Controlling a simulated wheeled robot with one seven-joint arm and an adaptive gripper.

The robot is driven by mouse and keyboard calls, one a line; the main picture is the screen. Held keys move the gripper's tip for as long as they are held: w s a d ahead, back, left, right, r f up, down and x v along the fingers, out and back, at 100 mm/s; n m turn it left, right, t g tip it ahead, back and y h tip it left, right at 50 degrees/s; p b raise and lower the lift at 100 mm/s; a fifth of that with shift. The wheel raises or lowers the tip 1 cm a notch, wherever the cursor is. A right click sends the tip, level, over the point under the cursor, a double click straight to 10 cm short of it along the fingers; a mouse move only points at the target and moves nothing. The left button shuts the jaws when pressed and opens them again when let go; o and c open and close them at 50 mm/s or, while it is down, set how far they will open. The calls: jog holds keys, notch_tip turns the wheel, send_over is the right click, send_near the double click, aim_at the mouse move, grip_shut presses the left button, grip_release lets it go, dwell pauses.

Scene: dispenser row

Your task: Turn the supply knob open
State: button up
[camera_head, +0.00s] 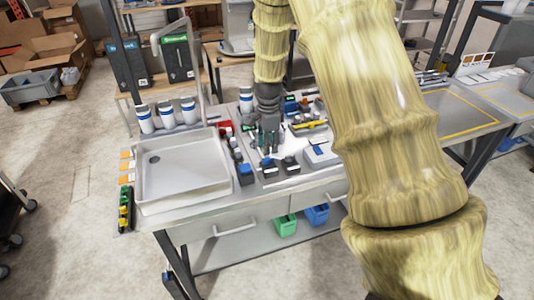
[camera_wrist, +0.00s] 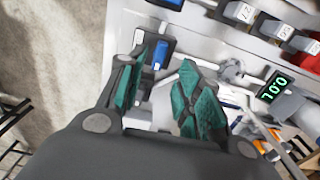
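My gripper (camera_head: 268,143) points down over the workbench, among small dark blocks. In the wrist view its green-padded fingers (camera_wrist: 160,92) are apart, and I see nothing held between them. A grey, rounded knob-like part (camera_wrist: 232,70) lies just beyond the right finger, apart from it; I cannot tell for certain that it is the supply knob. A dark block with a blue part (camera_wrist: 160,54) is just beyond the gap between the fingers. The fingers hide part of the bench below.
A white sink basin (camera_head: 185,168) stands left of my gripper, with several white-and-blue bottles (camera_head: 167,114) behind it. Dark labelled blocks with red parts (camera_wrist: 271,27) line the far side in the wrist view. Green (camera_head: 284,226) and blue (camera_head: 317,214) bins sit below the bench.

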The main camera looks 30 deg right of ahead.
aim_at(268, 158)
jog(key=shift+f+p, duration=0.85)
jog(key=shift+f, duration=2)
jog(key=shift+c, duration=0.2)
grip_shut()
